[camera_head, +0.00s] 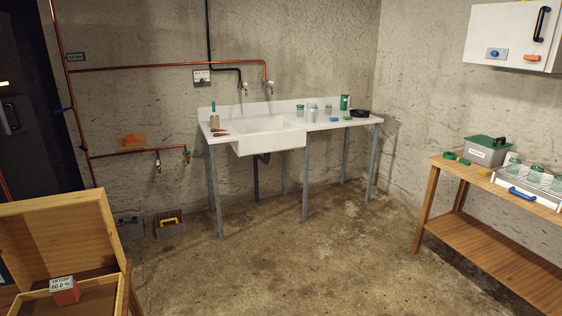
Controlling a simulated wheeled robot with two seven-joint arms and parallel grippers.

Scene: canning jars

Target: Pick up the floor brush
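I cannot tell for certain which thing is the floor brush. On the floor by the back wall, left of the sink table, stands a grey box-like thing (169,229) with a yellow handle-like part (171,217) at its top. Beside it on the left is a similar grey box-like thing (130,232) with small green and red parts at its top. Both are too small to make out whether they are brushes or boxes holding them. Neither of my grippers is in view.
A white sink table (270,138) on grey legs stands at the back. A wooden table (460,235) with a green-lidded box (486,150) is at right. An open wooden box (60,245) fills the lower left. The middle floor (300,260) is clear.

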